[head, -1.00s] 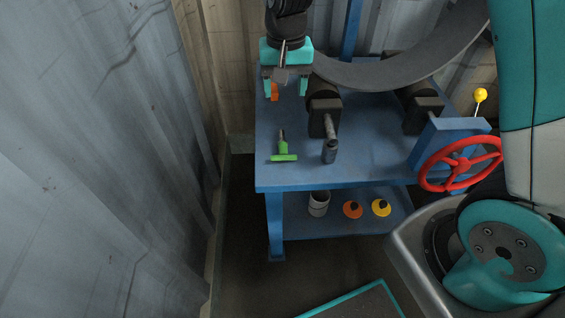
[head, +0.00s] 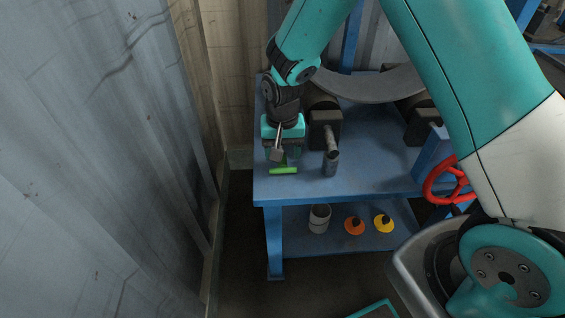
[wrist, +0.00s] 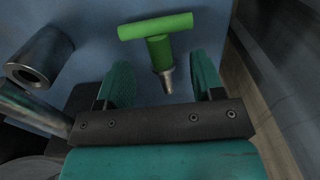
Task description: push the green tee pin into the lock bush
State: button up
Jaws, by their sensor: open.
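The green tee pin (head: 284,170) is on the front left of the blue bench; its crossbar shows just in front of my gripper (head: 283,154). In the wrist view the whole green tee pin (wrist: 158,46) shows, with a green bar and a grey metal tip. My gripper (wrist: 163,72) is open, one teal finger on each side of the pin's shank, with gaps visible. A grey hollow cylinder, apparently the lock bush (head: 330,164), stands right of the pin. Its open end (wrist: 28,74) shows at the left of the wrist view.
A black clamp block (head: 325,125) with a grey bar stands behind the cylinder. A large grey curved pipe (head: 370,88) lies behind. A red handwheel (head: 440,185) is at the right. A corrugated wall is close on the left.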

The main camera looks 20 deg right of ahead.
notch_tip(320, 180, down, 3)
jog(key=shift+r, duration=0.1)
jog(key=c, duration=1)
jog(key=shift+c, duration=0.2)
jog(key=shift+r, duration=0.15)
